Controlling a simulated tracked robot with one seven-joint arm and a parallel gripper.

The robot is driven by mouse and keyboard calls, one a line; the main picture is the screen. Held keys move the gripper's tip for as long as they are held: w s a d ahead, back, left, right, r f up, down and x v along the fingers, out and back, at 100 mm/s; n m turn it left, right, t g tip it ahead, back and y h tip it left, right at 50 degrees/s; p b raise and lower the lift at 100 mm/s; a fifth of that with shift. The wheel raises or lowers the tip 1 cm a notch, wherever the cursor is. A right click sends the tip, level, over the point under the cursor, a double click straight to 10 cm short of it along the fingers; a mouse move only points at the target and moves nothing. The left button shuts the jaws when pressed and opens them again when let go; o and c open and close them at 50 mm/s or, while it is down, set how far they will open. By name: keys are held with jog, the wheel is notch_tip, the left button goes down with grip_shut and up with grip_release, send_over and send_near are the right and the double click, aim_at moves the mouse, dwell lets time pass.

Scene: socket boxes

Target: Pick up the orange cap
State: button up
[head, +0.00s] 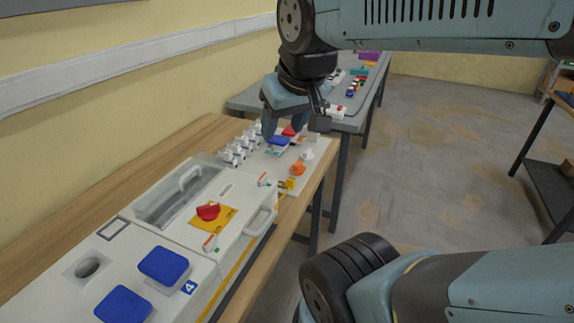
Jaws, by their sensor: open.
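The orange cap (298,168) sits on the white panel (267,163) at the far end of the near bench, close to its right edge. It is small and in plain view, and nothing touches it. My gripper (291,123) hangs above the far end of the panel, beyond the cap in the picture and higher up. Its jaws are open, and I see nothing between them. How high the fingertips are above the panel is hard to tell.
A blue cover (279,141), a red part (289,131), a white cap (308,154) and a yellow part (287,184) stand near the orange cap. Several white fittings (236,150) line the left. A red knob (208,211) is nearer. Open floor (420,150) lies right.

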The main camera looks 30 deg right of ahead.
jog(key=o, duration=0.6)
jog(key=w+d+f+n+g+h, duration=0.1)
jog(key=w+d+f+n, duration=0.1)
jog(key=w+n, duration=0.3)
jog(key=shift+w+d+h, duration=0.4)
jog(key=shift+w+d, duration=0.15)
jog(key=shift+o, duration=0.3)
jog(key=w+d+f+n+h, duration=0.1)
jog(key=w+d+f+n, duration=0.2)
jog(key=w+n, duration=0.2)
jog(key=shift+w+d+f+n+g, duration=0.2)
jog(key=shift+w+f+n+g, duration=0.1)
jog(key=shift+w+n, duration=0.15)
jog(key=n+g, duration=0.1)
jog(key=n, duration=1.4)
send_near(298, 163)
jog(key=f, duration=0.1)
jog(key=w+f, duration=0.1)
jog(key=f, duration=0.1)
jog(key=shift+w+f+m+h, duration=0.25)
jog(key=shift+f+h, duration=0.05)
jog(key=shift+f, duration=0.05)
jog(key=shift+d+x, duration=0.15)
jog(key=shift+x, duration=1.45)
jog(key=shift+d+x, duration=0.15)
jog(key=shift+x, duration=1.5)
